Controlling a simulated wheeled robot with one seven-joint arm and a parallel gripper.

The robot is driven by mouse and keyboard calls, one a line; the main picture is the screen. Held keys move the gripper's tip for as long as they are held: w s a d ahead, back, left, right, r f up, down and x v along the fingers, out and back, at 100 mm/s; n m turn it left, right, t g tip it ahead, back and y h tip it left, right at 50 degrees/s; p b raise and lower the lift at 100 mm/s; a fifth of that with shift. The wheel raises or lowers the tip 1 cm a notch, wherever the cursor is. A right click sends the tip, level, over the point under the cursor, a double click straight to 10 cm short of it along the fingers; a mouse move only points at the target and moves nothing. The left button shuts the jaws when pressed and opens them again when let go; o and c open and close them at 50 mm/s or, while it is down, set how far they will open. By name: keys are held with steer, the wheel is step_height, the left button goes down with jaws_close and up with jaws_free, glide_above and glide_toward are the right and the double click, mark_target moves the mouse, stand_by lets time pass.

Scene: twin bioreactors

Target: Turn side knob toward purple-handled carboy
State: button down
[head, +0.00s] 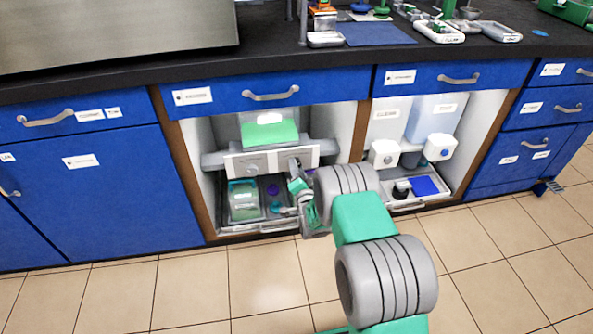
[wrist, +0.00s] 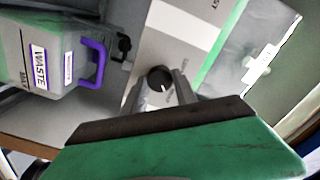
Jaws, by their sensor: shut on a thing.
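In the wrist view a dark round side knob (wrist: 158,76) with a white pointer line sits on a pale panel (wrist: 150,45). My gripper (wrist: 162,88) is shut on the knob, one finger on each side of it. The purple-handled carboy (wrist: 93,62), a grey container labelled WASTE, lies to the left of the knob in the wrist view. In the head view the white panel (head: 240,165) is in the left open cabinet bay. My gripper is at its right end, where my arm hides the knob.
A tray (head: 232,214) with a green-filled container stands low in the left bay. The right bay holds white-fronted units (head: 440,147) and a lower tray (head: 412,203). A wooden divider (head: 182,165) bounds the left bay. The tiled floor in front is clear.

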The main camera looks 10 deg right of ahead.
steer(key=shift+w+r, duration=0.1)
steer(key=shift+r, duration=0.05)
stand_by(0.3)
steer(key=c, duration=1)
jaws_free()
steer(key=shift+o, duration=0.2)
steer(key=s+p, duration=0.1)
steer(key=s, duration=0.7)
